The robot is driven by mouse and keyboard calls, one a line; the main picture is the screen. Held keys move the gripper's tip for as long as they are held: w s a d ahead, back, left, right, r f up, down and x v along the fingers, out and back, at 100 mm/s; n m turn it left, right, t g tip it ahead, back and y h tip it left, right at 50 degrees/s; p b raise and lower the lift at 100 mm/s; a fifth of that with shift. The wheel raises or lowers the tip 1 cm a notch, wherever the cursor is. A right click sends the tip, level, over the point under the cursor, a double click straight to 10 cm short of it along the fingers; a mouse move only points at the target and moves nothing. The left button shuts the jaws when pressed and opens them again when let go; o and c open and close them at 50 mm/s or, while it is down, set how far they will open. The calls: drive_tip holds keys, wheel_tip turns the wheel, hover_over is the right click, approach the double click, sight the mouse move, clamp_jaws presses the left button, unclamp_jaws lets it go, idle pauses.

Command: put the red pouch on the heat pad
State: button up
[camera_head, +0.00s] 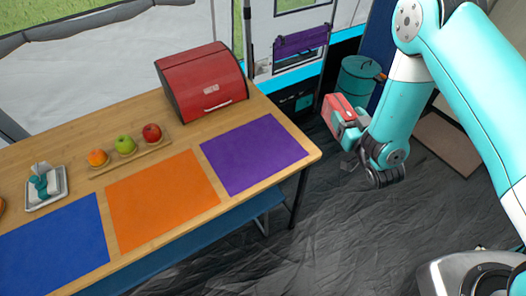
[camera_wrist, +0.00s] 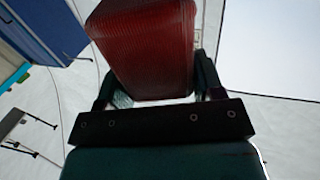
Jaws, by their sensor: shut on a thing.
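The red pouch (camera_head: 335,107) is a red block-like pack, held in my gripper (camera_head: 349,125) in the head view. The gripper is shut on it, off the right end of the table and above floor level. In the wrist view the pouch (camera_wrist: 145,50) fills the upper middle, between the two fingers of my gripper (camera_wrist: 165,92). Three flat mats lie on the table: blue (camera_head: 52,248), orange (camera_head: 162,198) and purple (camera_head: 254,153). I cannot tell from the pictures which one is the heat pad. All three are bare.
A red bread box (camera_head: 202,83) stands at the table's back edge. A wooden tray (camera_head: 130,160) holds several fruits. A small tray (camera_head: 47,188) with a white and teal item is at the left. A teal barrel (camera_head: 357,80) stands behind my gripper. The wooden table (camera_head: 309,152) ends at the right.

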drive_tip(key=a+r+n+g+y+b, duration=0.25)
drive_tip(key=a+n+y+b, duration=0.35)
drive_tip(key=a, duration=1.2)
drive_tip(key=shift+w+a+f+m+h+b, duration=0.15)
drive_tip(key=shift+f+m+b, duration=0.2)
drive_tip(key=shift+f+b, duration=2.1)
drive_tip(key=shift+f+m+h+b, duration=0.3)
drive_tip(key=shift+f+b, duration=0.85)
drive_tip(key=shift+f, duration=2.55)
drive_tip(key=shift+w+a+f+m+h+b, duration=0.1)
drive_tip(key=shift+f+m+b, duration=0.35)
drive_tip(key=shift+f+b, duration=2)
drive_tip(key=shift+f+p, duration=0.65)
drive_tip(key=shift+f, duration=0.15)
drive_tip(key=o, duration=1)
drive_tip(key=shift+c, duration=0.2)
